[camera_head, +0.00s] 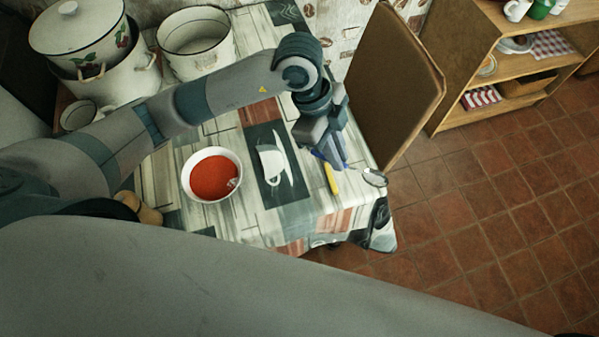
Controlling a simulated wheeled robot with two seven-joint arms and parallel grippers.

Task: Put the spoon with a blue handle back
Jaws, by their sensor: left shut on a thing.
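My left gripper (338,158) is shut over the right part of the table, near its edge. A bit of blue handle (317,155) shows at the left side of its fingers, and a metal spoon head (374,178) shows on the right. They look like the two ends of the blue-handled spoon held in the fingers; its middle is hidden by the gripper. A yellow handle (331,179) shows just below the fingers. My right gripper is not in view.
A white bowl of red soup (212,176) stands left of the gripper on the patterned tablecloth (265,222). Enamel pots (194,42) stand at the back left. A brown chair (392,85) stands close at the right. A wooden shelf (470,58) is farther right.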

